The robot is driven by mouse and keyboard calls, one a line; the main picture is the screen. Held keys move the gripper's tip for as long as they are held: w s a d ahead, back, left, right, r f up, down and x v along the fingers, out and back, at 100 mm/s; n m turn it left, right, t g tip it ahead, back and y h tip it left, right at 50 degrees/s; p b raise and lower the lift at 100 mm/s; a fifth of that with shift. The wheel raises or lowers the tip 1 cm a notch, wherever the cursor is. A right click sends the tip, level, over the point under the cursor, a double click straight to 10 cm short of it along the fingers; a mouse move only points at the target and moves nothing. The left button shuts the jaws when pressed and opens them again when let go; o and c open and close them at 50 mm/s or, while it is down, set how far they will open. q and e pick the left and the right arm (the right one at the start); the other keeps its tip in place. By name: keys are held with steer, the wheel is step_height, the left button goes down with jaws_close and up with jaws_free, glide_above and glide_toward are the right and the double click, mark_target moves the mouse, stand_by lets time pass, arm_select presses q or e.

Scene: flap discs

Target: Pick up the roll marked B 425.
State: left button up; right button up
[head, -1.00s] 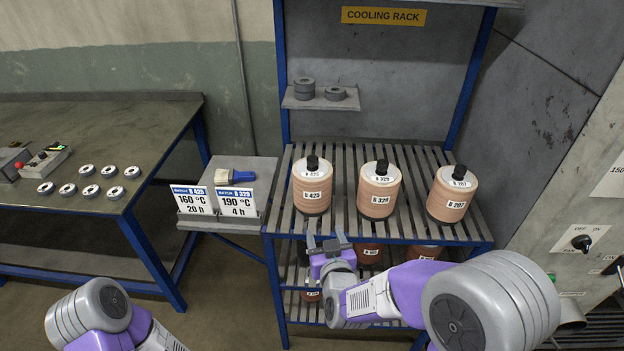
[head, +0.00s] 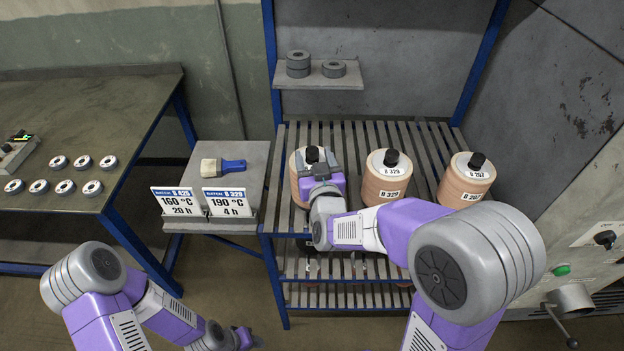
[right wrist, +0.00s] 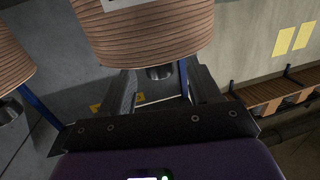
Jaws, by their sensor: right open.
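The roll marked B 425 (head: 294,187) is the leftmost of three tan rolls standing upright on the slatted rack. My right arm now covers its label, which reads B 425 in the earlier head view. My right gripper (head: 319,162) is open at the roll's top, by its black knob. In the right wrist view the roll (right wrist: 150,35) appears upside down, and the knob (right wrist: 160,72) shows between the spread fingers (right wrist: 161,88). I cannot tell whether they touch it. My left gripper (head: 242,338) is low at the bottom edge, its jaws unclear.
The roll marked B 329 (head: 382,180) stands close to the right, then B 207 (head: 465,181). A small shelf (head: 335,82) with grey discs is behind. Batch cards (head: 176,203) and a brush (head: 225,165) are on the side stand. A bench (head: 75,120) with discs is left.

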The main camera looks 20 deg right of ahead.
steer(key=w, duration=0.3)
steer(key=shift+d+f, duration=0.15)
jaws_close()
stand_by(1.1)
steer(key=shift+r, duration=0.25)
